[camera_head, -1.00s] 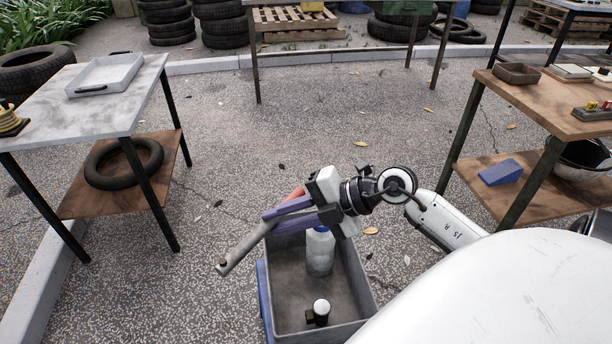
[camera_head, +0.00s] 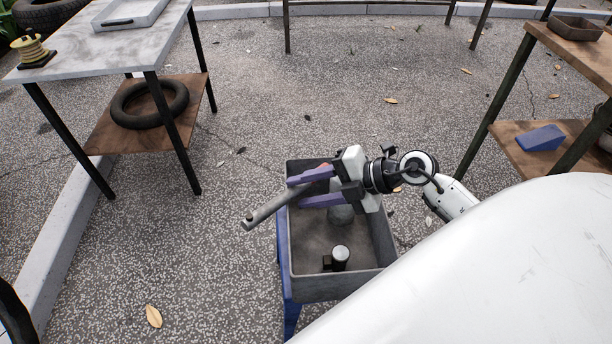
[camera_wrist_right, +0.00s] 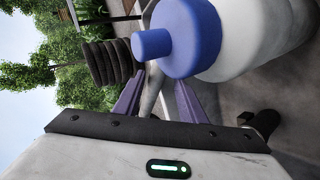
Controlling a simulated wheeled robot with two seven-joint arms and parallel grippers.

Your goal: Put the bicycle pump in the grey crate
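The bicycle pump (camera_head: 275,206) shows as a grey tube with a reddish part near the fingers. My right gripper (camera_head: 312,188) is shut on it, with its purple fingers on either side. The pump is tilted, its free end sticking out left past the rim of the grey crate (camera_head: 341,289). Gripper and pump are above the left and back part of the crate. In the right wrist view, the grey tube (camera_wrist_right: 152,92) shows between the fingers (camera_wrist_right: 158,100), partly hidden by a blue-capped bottle (camera_wrist_right: 205,38) close to the camera. My left gripper is not in view.
The crate stands on a blue support (camera_head: 284,262). Inside it are a black item with a white top (camera_head: 341,254) and the bottle, mostly hidden by my gripper in the head view. The crate's front floor is partly clear. A marble-topped table (camera_head: 95,50) stands left.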

